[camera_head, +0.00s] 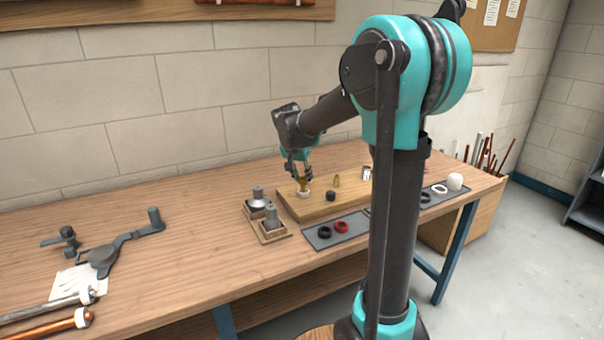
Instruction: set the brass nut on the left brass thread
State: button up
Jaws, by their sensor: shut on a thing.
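My gripper (301,177) points down over the left part of a wooden board (312,210) on the workbench. It is shut on a small brass-coloured piece (304,186), which looks like the brass nut. A white ring-like base (304,194) shows just below it. The left brass thread cannot be told apart from the nut here, and I cannot tell whether they touch. Another upright brass piece (337,180) stands on the board to the right, with nothing of the gripper on it. A short black fitting (331,196) stands near the board's middle.
Metal fittings in a wooden holder (270,226) stand left of the board. A grey mat (320,240) with a black ring and a red ring (341,227) lies in front. A grey tool (105,256) and pipes (45,318) lie at left. My arm's column hides part of the bench.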

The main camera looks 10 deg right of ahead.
jog(key=shift+f, duration=0.9)
jog(key=m, duration=0.2)
jog(key=shift+f+m+g+h, duration=0.15)
jog(key=shift+m+g+h, duration=0.15)
jog(key=m+g, duration=0.1)
jog(key=m, duration=0.2)
jog(key=shift+f+h, duration=0.1)
jog(key=shift+h, duration=0.3)
jog(key=o, duration=1.3)
jog(key=shift+c, duration=0.2)
jog(key=o, duration=0.8)
